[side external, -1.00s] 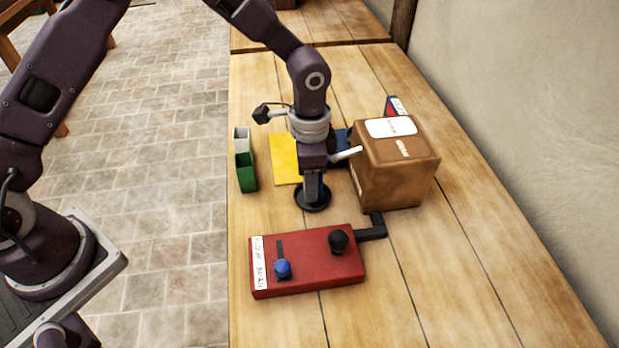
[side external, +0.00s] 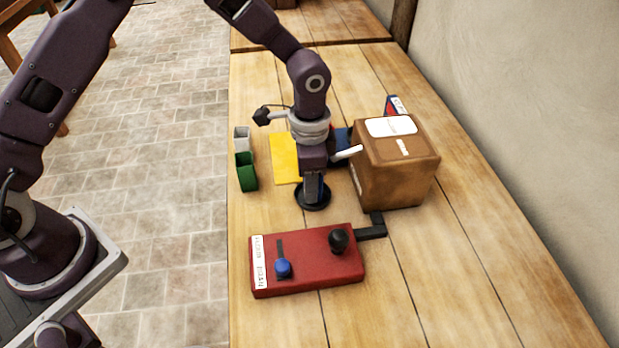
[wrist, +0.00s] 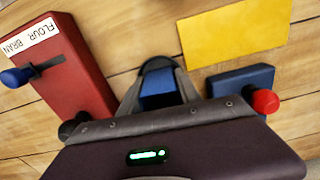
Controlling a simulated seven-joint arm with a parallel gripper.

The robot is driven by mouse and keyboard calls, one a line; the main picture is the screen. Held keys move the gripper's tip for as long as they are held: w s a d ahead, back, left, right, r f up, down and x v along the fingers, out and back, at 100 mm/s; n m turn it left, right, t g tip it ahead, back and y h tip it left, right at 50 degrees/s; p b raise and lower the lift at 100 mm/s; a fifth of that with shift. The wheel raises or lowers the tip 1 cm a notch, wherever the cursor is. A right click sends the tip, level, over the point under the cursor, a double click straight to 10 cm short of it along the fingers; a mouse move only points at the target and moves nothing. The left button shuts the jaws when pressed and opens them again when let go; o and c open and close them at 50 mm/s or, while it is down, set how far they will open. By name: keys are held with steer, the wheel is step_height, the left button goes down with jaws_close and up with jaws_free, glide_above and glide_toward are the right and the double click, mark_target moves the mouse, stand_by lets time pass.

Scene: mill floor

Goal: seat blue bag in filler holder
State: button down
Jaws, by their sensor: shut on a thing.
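The blue bag (wrist: 160,88) shows between the fingers of my gripper (wrist: 160,98) in the wrist view, and the gripper is shut on it. In the side view only a sliver of blue shows beside the fingers of my gripper (side external: 313,190). The filler holder looks to be the round black ring (side external: 314,205) on the table, right below the fingers. Its dark rim (wrist: 158,63) also shows behind the bag in the wrist view. The bag's lower end is hidden, so I cannot tell whether it rests in the ring.
A red box (side external: 305,262) labelled flour and bran, with blue and black knobs, lies in front. A brown carton (side external: 400,180) stands close on the right. Green (side external: 246,175) and grey (side external: 242,140) open containers and a yellow sheet (side external: 284,158) lie left. A blue block (wrist: 235,83) carries a red knob.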

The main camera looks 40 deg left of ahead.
steer(key=shift+f, duration=0.35)
steer(key=c, duration=1.1)
jaws_free()
steer(key=shift+r, duration=5.55)
